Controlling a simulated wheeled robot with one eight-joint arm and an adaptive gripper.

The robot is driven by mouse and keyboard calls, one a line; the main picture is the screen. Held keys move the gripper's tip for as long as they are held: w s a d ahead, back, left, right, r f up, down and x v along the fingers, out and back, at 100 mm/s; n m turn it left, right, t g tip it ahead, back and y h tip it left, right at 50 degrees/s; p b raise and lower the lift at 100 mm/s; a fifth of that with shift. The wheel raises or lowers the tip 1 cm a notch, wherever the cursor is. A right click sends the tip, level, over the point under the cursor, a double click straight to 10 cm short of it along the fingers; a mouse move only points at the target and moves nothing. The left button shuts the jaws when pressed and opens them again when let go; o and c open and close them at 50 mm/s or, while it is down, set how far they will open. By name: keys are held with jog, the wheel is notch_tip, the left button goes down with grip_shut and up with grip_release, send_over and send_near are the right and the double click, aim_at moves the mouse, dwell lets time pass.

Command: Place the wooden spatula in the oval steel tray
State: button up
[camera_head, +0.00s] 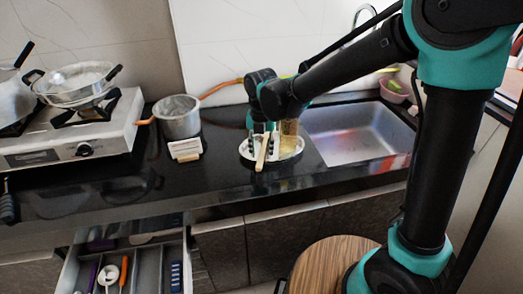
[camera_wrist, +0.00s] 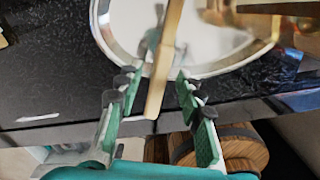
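The oval steel tray (camera_head: 244,153) sits on the dark counter left of the sink; its shiny rim and pale inside also show in the wrist view (camera_wrist: 225,45). The wooden spatula (camera_head: 261,158) lies across the tray's near rim, one end sticking out over the counter. In the wrist view the spatula (camera_wrist: 160,80) runs between my fingers, with a gap on both sides. My gripper (camera_head: 263,143) is open over the tray, pointing down; its spread fingers also show in the wrist view (camera_wrist: 155,80). The spatula's far end is cut off in the wrist view.
A yellowish clear container (camera_head: 289,136) stands at the tray's right side, close to my gripper. A grey pot (camera_head: 178,118) and a small pale block (camera_head: 186,149) are to the left. The sink (camera_head: 358,133) is right. A drawer (camera_head: 128,268) is open below.

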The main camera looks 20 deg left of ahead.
notch_tip(320, 180, up, 13)
jog(key=shift+s, duration=0.15)
dwell(0.5)
jog(key=shift+d, duration=0.1)
jog(key=w+d+f+m+t, duration=0.1)
jog(key=w+d+f+m, duration=0.15)
jog(key=d+m, duration=0.45)
jog(key=w+d+f+m, duration=0.1)
jog(key=d+f+m, duration=0.2)
jog(key=d+m, duration=0.35)
jog(key=w+d+f+m+t, duration=0.1)
jog(key=d+f+m, duration=0.1)
jog(key=d+m, duration=0.5)
jog(key=s+d+f+m+t, duration=0.1)
jog(key=s+d+f+m, duration=0.3)
jog(key=d+m, duration=0.4)
jog(key=s+d+f+m+t, duration=0.1)
jog(key=s+d+f+m, duration=0.3)
jog(key=d+m, duration=0.5)
jog(key=d+f, duration=0.1)
jog(key=d, duration=0.2)
jog(key=shift+s, duration=0.2)
